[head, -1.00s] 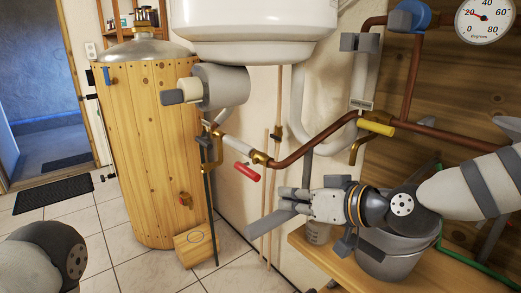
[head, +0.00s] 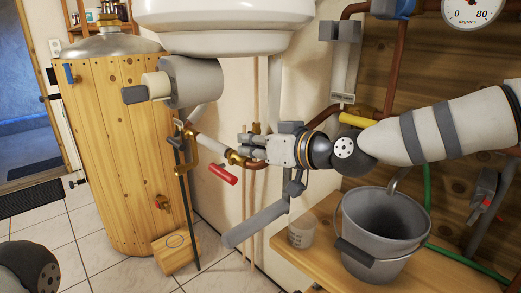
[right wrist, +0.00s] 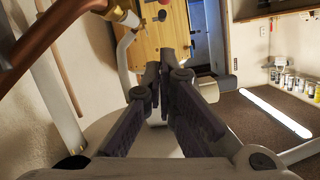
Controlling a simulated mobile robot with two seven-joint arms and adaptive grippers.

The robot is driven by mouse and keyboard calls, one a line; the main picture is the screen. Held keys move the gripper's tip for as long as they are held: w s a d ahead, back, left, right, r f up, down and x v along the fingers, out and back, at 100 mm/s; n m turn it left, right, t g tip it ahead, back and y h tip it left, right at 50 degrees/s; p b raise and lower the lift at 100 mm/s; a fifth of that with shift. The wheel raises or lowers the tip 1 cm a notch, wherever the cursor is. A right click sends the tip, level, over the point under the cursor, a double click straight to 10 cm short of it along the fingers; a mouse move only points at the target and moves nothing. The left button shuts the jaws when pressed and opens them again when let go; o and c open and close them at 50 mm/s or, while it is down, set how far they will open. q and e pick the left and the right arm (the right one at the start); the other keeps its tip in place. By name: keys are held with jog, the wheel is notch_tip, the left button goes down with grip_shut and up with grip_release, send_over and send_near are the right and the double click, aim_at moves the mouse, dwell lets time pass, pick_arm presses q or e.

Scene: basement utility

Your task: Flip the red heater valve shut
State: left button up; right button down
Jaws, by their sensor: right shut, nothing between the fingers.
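The red valve handle (head: 223,174) sticks out toward the lower left from a brass valve body (head: 236,158) on the pipe below the white tank. My right gripper (head: 244,145) is shut and empty. In the head view its tips appear just above and right of the red handle, over the brass fitting; I cannot tell whether they touch it. In the right wrist view the closed fingers (right wrist: 165,78) have nothing between them, and the red handle cannot be made out for certain. Only a rounded dark part of my left arm shows at the lower left; its gripper is out of view.
A yellow-handled valve (head: 357,120) sits on the copper pipe behind my right arm. A wood-clad boiler (head: 125,150) stands at left. A grey bucket (head: 385,225) and a small cup (head: 302,232) stand on the wooden bench (head: 335,272). Tiled floor is open at lower left.

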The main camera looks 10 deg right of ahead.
aim_at(226, 172)
pick_arm(q)
jog(key=shift+s+f, duration=0.3)
jog(key=shift+f, duration=0.05)
pick_arm(e)
notch_tip(226, 172, down, 5)
jog(key=w+a, duration=0.2)
jog(key=a, duration=0.1)
jog(key=shift+w, duration=0.15)
pick_arm(q)
jog(key=shift+s+f+g+b, duration=0.3)
jog(key=shift+s+f+b, duration=0.15)
jog(key=shift+b, duration=0.1)
pick_arm(e)
jog(key=shift+d+f+t, duration=0.15)
jog(key=shift+f+t, duration=0.1)
jog(key=shift+t, duration=0.05)
pick_arm(q)
jog(key=shift+s+f, duration=0.2)
jog(key=shift+f, duration=0.05)
pick_arm(e)
jog(key=shift+s+f+t+y, duration=0.25)
jog(key=shift+t+y, duration=0.05)
jog(key=shift+y, duration=0.2)
